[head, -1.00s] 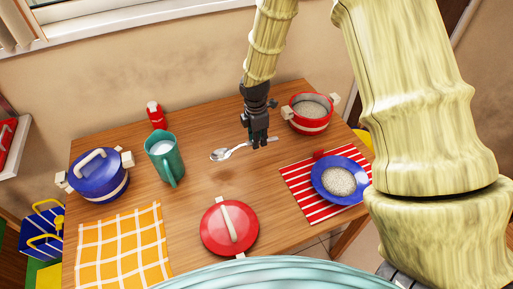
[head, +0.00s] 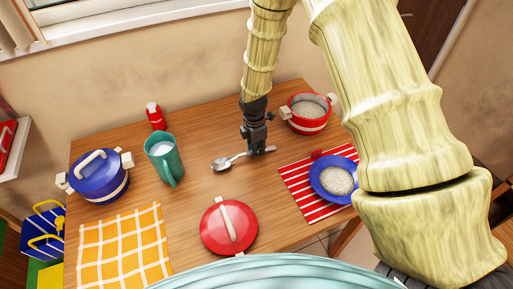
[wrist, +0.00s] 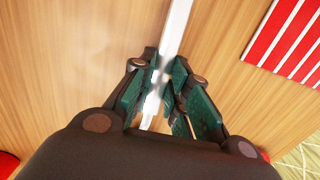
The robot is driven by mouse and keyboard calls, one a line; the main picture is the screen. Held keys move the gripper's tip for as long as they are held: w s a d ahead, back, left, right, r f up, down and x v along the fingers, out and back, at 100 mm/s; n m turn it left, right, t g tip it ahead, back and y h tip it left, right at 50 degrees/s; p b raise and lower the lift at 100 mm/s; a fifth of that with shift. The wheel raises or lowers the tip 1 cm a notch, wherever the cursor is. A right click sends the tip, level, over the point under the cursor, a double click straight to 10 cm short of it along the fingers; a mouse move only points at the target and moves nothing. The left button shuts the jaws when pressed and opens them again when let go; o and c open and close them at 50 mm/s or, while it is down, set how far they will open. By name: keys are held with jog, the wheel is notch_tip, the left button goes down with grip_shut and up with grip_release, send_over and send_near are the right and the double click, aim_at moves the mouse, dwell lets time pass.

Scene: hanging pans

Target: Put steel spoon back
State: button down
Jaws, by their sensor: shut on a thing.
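The steel spoon (head: 228,161) is on the wooden table (head: 195,195) or just above it, with its bowl to the left and its handle running right to my gripper. My gripper (head: 258,150) points down beside the red pot and is shut on the spoon's handle. In the wrist view the spoon's handle (wrist: 176,30) runs between the green fingers of my gripper (wrist: 163,85). The spoon's bowl is out of the wrist view.
A red pot (head: 308,125) stands behind right. A blue plate (head: 318,183) lies on a striped cloth (head: 296,190). A green jug (head: 173,170), blue pot (head: 97,187), red shaker (head: 155,117), red lid (head: 213,237) and orange cloth (head: 105,260) occupy the left and front.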

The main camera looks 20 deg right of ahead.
jog(key=c, duration=1.4)
grip_release()
jog(key=shift+f, duration=0.1)
jog(key=shift+o, duration=0.2)
notch_tip(320, 180, up, 12)
jog(key=b, duration=0.2)
jog(key=shift+a, duration=0.25)
